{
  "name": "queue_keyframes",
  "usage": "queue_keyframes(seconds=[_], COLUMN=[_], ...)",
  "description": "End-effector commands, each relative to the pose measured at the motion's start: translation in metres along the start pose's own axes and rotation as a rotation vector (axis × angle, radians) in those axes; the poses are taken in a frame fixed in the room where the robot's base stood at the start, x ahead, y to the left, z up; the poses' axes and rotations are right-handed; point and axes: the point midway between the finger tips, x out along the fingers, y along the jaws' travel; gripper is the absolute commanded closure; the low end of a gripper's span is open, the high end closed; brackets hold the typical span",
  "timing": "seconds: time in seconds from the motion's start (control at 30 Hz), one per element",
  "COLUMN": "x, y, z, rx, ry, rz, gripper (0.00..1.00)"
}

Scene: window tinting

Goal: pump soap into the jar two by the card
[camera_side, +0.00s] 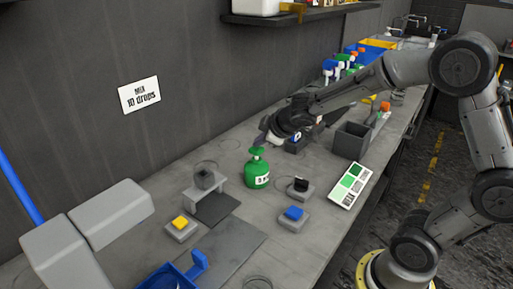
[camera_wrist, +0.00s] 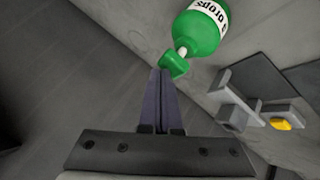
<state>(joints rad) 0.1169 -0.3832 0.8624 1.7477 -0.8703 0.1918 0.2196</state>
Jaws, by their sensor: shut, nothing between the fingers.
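A green pump bottle (camera_side: 257,172) with a white label stands upright on the bench. Its green pump head (camera_wrist: 174,65) shows close to my fingertips in the wrist view. My gripper (camera_side: 264,132) is shut and empty, just above and beside the pump head; I cannot tell whether they touch. In the wrist view my two fingers (camera_wrist: 160,80) lie together. A white card (camera_side: 139,95) on the wall reads what looks like "MIX 10 drops".
Yellow (camera_side: 180,222) and blue (camera_side: 293,213) buttons on grey blocks, a black-topped block (camera_side: 300,187) and a green-and-white chart (camera_side: 350,185) surround the bottle. A grey bin (camera_side: 351,140) and spray bottles (camera_side: 330,69) stand behind. A blue holder (camera_side: 178,275) is at the front.

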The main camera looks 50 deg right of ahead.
Motion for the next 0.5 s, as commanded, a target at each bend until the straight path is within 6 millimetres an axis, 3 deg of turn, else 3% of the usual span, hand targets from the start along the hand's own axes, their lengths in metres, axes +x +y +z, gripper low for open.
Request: queue_keyframes(seconds=[0.5], x=[0.0046], y=[-0.0035], z=[0.0037], rx=[-0.001], ry=[-0.002], rz=[-0.001], gripper=[1.0])
